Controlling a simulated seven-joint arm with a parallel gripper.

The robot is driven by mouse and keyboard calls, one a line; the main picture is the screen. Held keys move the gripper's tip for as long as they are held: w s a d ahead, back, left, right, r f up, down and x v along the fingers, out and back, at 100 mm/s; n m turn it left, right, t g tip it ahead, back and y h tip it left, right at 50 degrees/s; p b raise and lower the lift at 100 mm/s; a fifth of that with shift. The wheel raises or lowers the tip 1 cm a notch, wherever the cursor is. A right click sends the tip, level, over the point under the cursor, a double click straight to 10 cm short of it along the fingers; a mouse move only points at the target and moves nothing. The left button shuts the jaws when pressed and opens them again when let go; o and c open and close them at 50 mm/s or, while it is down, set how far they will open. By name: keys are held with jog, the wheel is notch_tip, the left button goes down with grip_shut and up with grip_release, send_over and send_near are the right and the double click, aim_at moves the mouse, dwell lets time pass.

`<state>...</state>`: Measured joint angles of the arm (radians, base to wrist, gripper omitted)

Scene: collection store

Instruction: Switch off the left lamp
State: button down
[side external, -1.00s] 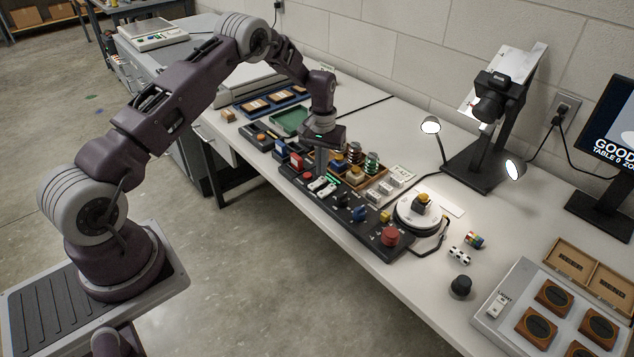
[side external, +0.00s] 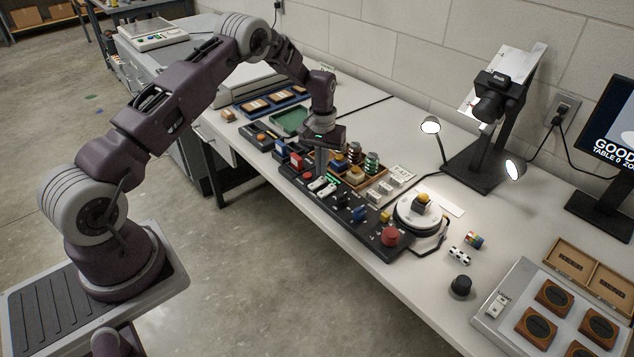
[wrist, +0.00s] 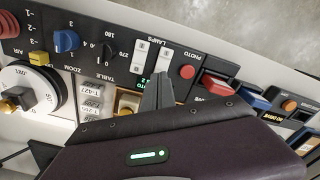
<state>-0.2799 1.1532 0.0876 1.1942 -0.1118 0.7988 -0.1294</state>
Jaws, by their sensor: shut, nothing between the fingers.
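Two lamp heads stand by the camera stand in the side external view, the left lamp (side external: 430,126) and the right lamp (side external: 514,169). Both faces look bright white. The wrist view shows two white rocker switches side by side under the label LAMPS, one on the left (wrist: 140,54) and one on the right (wrist: 164,56). My gripper (wrist: 158,84) is shut and empty, its fingertips close to the switches' near ends. I cannot tell whether they touch. The fingertips hide part of the lettering and a green mark there.
A red PHOTO button (wrist: 187,72) sits just right of the switches. Knobs, including a blue one (wrist: 66,41), are to the left on the black panel (wrist: 95,60). Label blocks (wrist: 90,92) and a turntable (side external: 404,214) are also close.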

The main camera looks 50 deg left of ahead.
jog(key=shift+f, duration=0.95)
dwell(0.5)
jog(key=shift+r, duration=3.55)
notch_tip(320, 180, up, 13)
jog(key=m+t, duration=0.1)
send_over(322, 179)
jog(key=s+d, duration=0.3)
jog(key=d, duration=0.1)
jog(key=s+d+r+m+t, duration=0.1)
jog(key=s+d+r, duration=0.2)
jog(key=s+r, duration=0.15)
jog(key=s+d+r+t, duration=0.1)
jog(key=s+d+r, duration=0.2)
jog(key=r, duration=0.3)
jog(key=s+d+r+m+t, duration=0.1)
jog(key=s+d+r, duration=0.15)
jog(key=s, duration=0.35)
jog(key=s+d+r+m, duration=0.1)
jog(key=s+r, duration=0.2)
jog(key=s, duration=0.3)
jog(key=s+d+f+m, duration=0.1)
jog(key=s, duration=0.5)
jog(key=s+d+f+m+t, duration=0.1)
jog(key=s, duration=0.6)
jog(key=shift+d+f+t, duration=0.3)
jog(key=shift+d+f, duration=0.1)
